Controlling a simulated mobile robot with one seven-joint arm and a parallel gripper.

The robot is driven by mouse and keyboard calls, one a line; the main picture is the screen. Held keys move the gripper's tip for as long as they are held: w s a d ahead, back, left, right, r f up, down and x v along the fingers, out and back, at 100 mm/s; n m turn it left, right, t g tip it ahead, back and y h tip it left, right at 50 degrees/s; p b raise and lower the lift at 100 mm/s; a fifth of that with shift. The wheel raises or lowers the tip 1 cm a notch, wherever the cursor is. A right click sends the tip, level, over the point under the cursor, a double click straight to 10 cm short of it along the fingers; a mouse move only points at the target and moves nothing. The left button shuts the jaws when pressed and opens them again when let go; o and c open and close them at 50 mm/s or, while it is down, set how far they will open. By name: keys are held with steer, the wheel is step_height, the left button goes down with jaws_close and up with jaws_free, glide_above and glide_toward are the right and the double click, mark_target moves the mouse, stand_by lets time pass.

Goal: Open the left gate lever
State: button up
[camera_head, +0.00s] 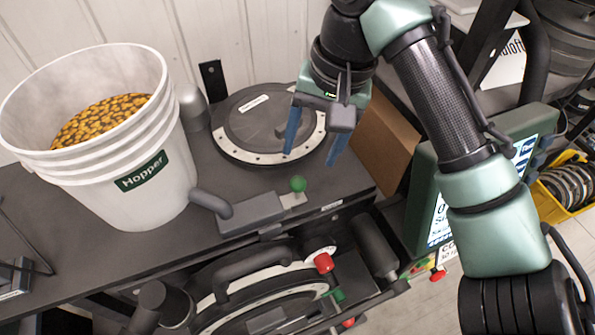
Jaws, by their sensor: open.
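My gripper (310,155) has two blue fingers spread apart with nothing between them. It hangs over the right edge of a round black plate with a pale rim (222,142) on the bench. A small lever with a green knob (298,184) stands on a grey block just below the fingertips in the picture, and no contact shows. A lever with a red knob (323,263) sits lower, by the rim of a second round unit (262,283). No label shows which lever is the left gate lever.
A white Hopper bucket (140,200) holding yellow-brown seeds stands on the dark bench at left. A cardboard box (384,140) and a green-framed display (437,215) stand at right. A yellow bin (557,212) of discs is at far right.

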mark_target(300, 179)
steer(key=f+p, duration=0.1)
steer(key=f, duration=0.2)
steer(key=a+f+p, duration=0.1)
steer(key=f, duration=0.3)
steer(key=a+f+p, duration=0.1)
steer(key=f, duration=0.2)
steer(key=shift+w+f, duration=0.25)
steer(key=shift+w, duration=0.05)
steer(key=shift+r, duration=0.1)
jaws_close()
stand_by(0.8)
